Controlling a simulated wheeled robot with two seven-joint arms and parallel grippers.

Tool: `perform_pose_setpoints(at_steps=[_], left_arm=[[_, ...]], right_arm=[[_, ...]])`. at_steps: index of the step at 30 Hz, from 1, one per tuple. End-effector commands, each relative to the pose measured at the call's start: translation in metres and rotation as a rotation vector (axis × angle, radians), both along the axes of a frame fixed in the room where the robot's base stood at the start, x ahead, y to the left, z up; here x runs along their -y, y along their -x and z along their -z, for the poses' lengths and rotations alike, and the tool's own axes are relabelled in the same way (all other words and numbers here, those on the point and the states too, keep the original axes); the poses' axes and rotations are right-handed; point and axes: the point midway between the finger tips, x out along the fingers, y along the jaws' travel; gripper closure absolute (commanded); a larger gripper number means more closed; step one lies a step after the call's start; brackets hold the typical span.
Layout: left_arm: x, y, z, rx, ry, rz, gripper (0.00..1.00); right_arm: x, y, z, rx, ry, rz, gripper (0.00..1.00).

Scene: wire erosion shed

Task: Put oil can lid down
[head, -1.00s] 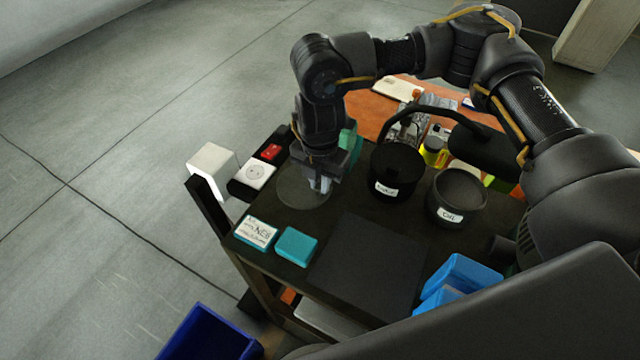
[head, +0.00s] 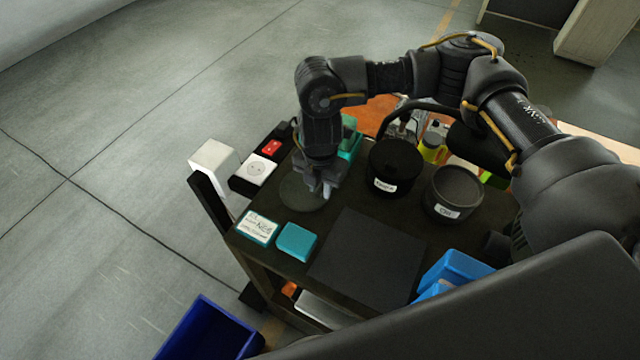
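The oil can lid (head: 299,194) is a dark round disc at the back left of the dark cart top, below my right gripper. My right gripper (head: 325,189) points down with its fingers at the lid's right part and appears shut on it; the grip point is partly hidden. I cannot tell whether the lid touches the surface. The oil can (head: 455,192), a dark round pot with a white label, stands at the right of the cart. My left gripper is not in view.
Another dark labelled pot (head: 396,168) stands beside the oil can. A white-labelled box (head: 257,227) and a teal box (head: 296,242) lie in front of the lid. A socket block (head: 262,170) is to its left. A dark square mat (head: 368,258) lies bare in front.

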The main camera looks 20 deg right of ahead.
Motion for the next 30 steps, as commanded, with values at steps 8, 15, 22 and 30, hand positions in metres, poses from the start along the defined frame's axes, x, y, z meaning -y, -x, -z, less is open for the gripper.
perform_pose_setpoints(at_steps=[8,15,22,30], left_arm=[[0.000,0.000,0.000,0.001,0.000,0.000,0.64],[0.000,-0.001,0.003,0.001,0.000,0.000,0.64],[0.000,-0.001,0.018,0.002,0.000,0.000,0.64],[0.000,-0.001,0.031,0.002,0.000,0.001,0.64]], right_arm=[[0.000,0.000,-0.001,0.000,0.000,0.000,0.64],[0.000,-0.001,-0.014,0.004,-0.001,-0.001,0.64],[0.000,-0.001,-0.057,0.007,0.000,-0.002,0.64],[0.000,-0.001,-0.105,0.004,0.000,0.000,0.64]])
